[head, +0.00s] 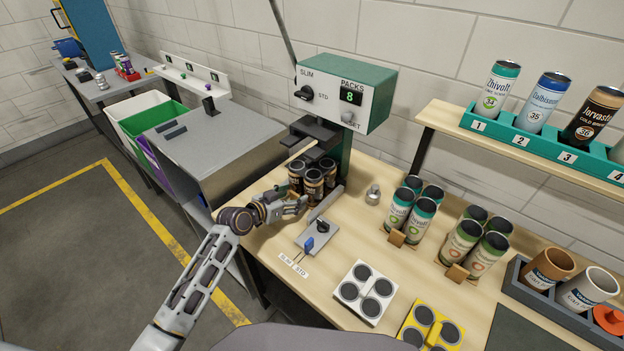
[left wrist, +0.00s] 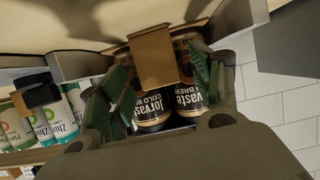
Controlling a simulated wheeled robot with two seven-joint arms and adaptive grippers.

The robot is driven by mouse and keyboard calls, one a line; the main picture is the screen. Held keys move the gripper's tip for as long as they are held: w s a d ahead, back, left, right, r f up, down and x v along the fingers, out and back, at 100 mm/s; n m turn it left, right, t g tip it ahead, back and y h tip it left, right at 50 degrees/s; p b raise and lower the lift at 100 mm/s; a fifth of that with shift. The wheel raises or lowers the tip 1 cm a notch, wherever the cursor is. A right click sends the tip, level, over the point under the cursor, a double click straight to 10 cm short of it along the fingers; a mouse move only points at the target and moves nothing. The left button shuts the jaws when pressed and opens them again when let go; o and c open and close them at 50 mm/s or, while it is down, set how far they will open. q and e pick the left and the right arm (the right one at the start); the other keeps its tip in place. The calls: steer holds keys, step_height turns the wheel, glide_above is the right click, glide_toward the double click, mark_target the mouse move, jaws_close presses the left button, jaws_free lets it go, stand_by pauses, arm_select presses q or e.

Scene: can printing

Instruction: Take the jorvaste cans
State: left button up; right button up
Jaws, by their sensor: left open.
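My left gripper (head: 298,205) is at the near side of the cluster. Its green-padded fingers (left wrist: 160,88) are open, one on each side of the cans and tab; I cannot tell whether they touch. Another Jorvaste can (head: 592,114) stands at slot 3 of the shelf rack. My right gripper is out of view.
A small lever plate (head: 315,237), a white holder (head: 364,292) and a yellow holder (head: 431,327) lie nearer. The machine's display reads 8.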

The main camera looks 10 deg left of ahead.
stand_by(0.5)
arm_select(q)
steer(key=c, duration=1.1)
steer(key=shift+w+r, duration=0.1)
steer(key=shift+r, duration=0.1)
